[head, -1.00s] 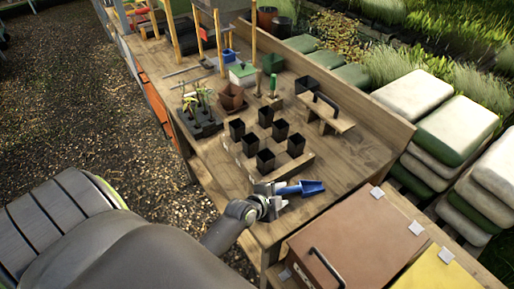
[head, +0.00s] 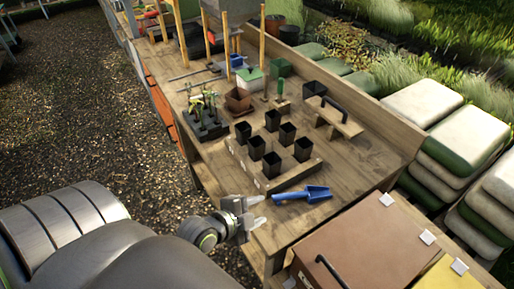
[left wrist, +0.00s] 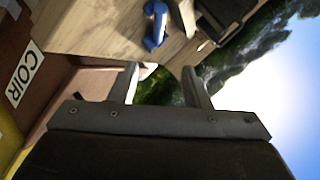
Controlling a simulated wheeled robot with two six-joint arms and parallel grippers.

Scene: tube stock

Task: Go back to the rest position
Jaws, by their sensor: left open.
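My left gripper (head: 260,211) is open and empty at the near left edge of the wooden bench (head: 352,160). Its two fingers are spread apart, with nothing between them, and they also show in the left wrist view (left wrist: 160,75). A blue scoop (head: 304,195) lies on the bench just to the right of the fingertips, apart from them. The scoop also shows in the left wrist view (left wrist: 155,25), beyond the fingers. My right gripper is in neither view.
A wooden tray (head: 268,183) with several black pots stands behind the scoop. A seedling tray (head: 211,131) and a wooden float (head: 341,131) stand farther back. A brown lidded bin (head: 345,240) is at the near right. Open gravel (head: 90,130) lies left of the bench.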

